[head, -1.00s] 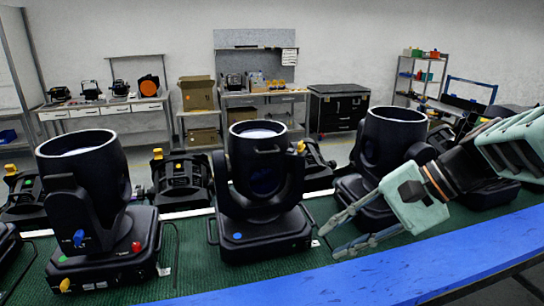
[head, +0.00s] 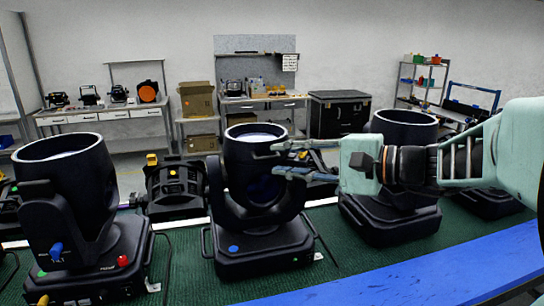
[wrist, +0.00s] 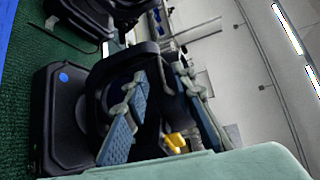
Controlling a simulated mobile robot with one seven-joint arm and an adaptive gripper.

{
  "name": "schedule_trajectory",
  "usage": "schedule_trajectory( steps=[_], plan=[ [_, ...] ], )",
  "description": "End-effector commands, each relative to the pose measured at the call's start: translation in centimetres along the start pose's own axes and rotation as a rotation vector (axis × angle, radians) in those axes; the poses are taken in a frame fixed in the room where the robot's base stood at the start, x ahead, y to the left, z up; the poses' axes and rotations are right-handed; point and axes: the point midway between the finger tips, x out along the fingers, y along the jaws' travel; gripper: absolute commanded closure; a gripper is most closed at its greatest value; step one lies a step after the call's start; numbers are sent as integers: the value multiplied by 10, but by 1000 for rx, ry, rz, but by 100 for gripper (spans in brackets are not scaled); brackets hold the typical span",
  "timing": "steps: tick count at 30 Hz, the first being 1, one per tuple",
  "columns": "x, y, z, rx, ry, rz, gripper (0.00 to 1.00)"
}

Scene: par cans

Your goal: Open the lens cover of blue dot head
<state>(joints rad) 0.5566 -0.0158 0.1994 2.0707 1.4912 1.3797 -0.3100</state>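The blue dot head (head: 256,175) is the middle black par can in the head view, tilted up in its yoke, with a blue dot (head: 233,249) on its base. Its top rim shows a pale inside; I cannot make out a separate lens cover. Contact cannot be told.
A par can with red, blue and green marks (head: 72,205) stands left, another (head: 398,180) stands right behind my arm. Smaller lights stand behind. A blue rail (head: 410,270) runs along the front of the green mat (head: 180,265).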

Motion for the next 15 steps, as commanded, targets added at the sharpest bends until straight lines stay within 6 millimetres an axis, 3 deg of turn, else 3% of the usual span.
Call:
schedule_trajectory(
  steps=[6,15],
  plan=[
    [34,0,0,1,-2,1,76],
    [46,0,-1,1,2,1,76]
  ],
)
